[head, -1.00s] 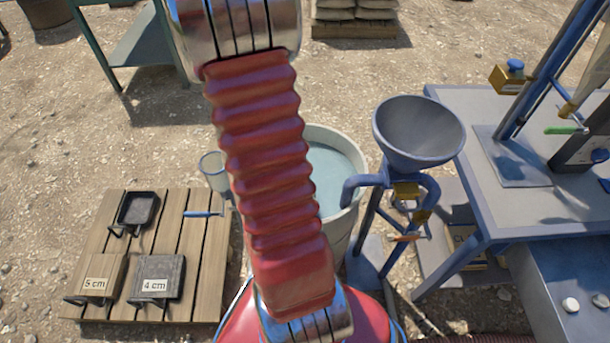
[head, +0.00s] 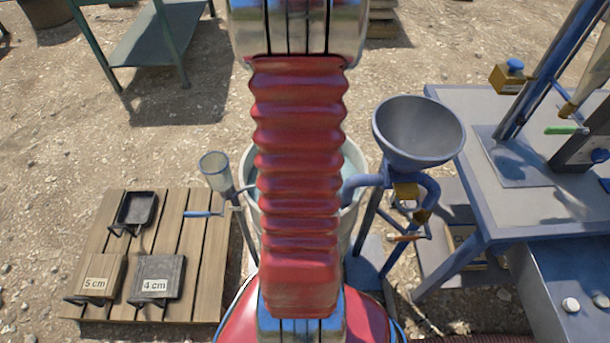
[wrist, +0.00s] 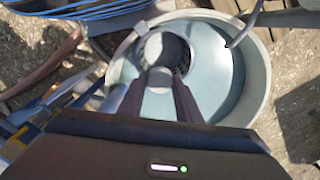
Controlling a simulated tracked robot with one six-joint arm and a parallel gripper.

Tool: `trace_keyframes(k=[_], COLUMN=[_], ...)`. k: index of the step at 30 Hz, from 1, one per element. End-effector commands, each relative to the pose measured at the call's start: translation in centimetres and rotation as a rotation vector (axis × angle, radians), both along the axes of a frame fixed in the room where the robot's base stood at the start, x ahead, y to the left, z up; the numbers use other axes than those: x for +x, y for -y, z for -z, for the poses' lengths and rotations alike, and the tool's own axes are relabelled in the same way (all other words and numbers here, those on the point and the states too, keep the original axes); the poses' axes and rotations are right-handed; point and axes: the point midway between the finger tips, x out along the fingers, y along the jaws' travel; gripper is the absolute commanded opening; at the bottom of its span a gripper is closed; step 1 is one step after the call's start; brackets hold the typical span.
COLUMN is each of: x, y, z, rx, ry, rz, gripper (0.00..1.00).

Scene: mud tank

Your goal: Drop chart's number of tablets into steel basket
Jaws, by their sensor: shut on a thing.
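In the wrist view my gripper (wrist: 160,84) points down over a pale bucket of bluish water (wrist: 215,70). Its two dark fingers are shut on a small pale thing, which looks like a tablet (wrist: 160,76). Beyond the fingertips, a round, dark mesh-like shape, probably the steel basket (wrist: 184,58), shows in the bucket with a pale round patch inside it. I cannot tell the gripper's height above it. In the head view my red arm hides the gripper and most of the bucket (head: 353,165). White tablets (head: 570,304) lie on the blue-grey surface at lower right. No chart is readable.
A grey funnel (head: 418,130) on a blue stand is close right of the bucket. A clear cup (head: 215,170) on a stand is left of it. A wooden pallet (head: 205,270) holds blocks marked 5 cm and 4 cm. A grey table (head: 450,110) fills the right.

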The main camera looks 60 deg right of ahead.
Motion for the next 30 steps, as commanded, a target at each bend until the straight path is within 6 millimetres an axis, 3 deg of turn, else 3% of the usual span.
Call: trace_keyframes(k=[11, 24, 30], x=[0.0, 0.0, 0.0], y=[0.0, 0.0, 0.0], z=[0.7, 4.9, 5.9], rx=[0.003, 0.003, 0.001], ry=[-0.001, -0.001, 0.0], rz=[-0.002, -0.001, -0.001], gripper=[0.09, 0.09, 0.09])
